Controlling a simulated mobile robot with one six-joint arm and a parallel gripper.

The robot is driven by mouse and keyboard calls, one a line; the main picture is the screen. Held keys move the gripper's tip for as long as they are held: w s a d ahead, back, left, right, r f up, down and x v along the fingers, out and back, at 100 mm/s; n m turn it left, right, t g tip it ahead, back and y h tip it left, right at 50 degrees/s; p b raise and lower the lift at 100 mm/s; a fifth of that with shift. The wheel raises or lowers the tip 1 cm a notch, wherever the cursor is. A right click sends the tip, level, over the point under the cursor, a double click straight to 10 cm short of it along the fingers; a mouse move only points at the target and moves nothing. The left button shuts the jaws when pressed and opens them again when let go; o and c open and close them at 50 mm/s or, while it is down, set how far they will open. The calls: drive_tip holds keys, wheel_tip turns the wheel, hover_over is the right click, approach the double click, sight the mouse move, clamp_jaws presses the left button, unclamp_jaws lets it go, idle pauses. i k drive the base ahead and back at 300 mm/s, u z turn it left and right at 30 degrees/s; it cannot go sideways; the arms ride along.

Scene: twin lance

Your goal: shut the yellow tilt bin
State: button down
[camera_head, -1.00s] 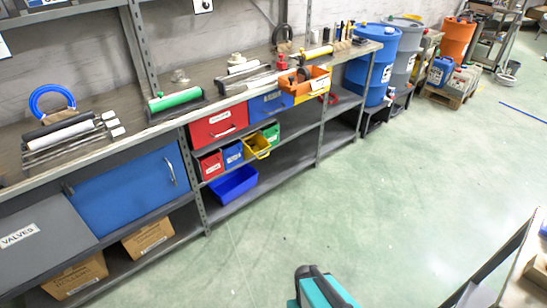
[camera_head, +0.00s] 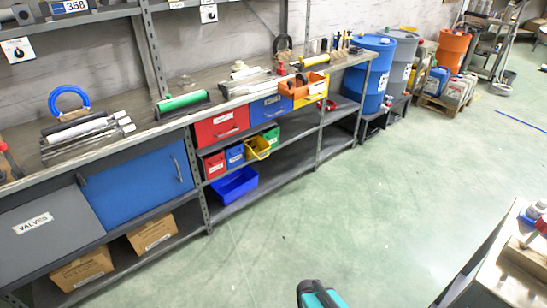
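The small yellow bin (camera_head: 257,148) is in the row of small bins under the workbench. It sticks out in front of its neighbours and looks tipped forward, with its open top showing. A small red bin (camera_head: 214,165) and a small blue bin (camera_head: 235,156) are to its left. A small green bin (camera_head: 271,135) is behind it to the right. My gripper is not visible. Only a teal and dark part of my own body shows at the bottom edge, well apart from the bins across the floor.
A larger blue bin (camera_head: 235,186) stands on the shelf below. Above are a red drawer (camera_head: 221,127), a blue drawer (camera_head: 271,108) and an orange tray (camera_head: 304,92). Green floor (camera_head: 330,215) is clear before the bench. A table (camera_head: 500,285) stands at the lower right.

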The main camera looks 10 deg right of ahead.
sight(255, 146)
drive_tip(key=u, duration=0.15)
drive_tip(key=i, duration=0.9)
drive_tip(key=z, duration=0.05)
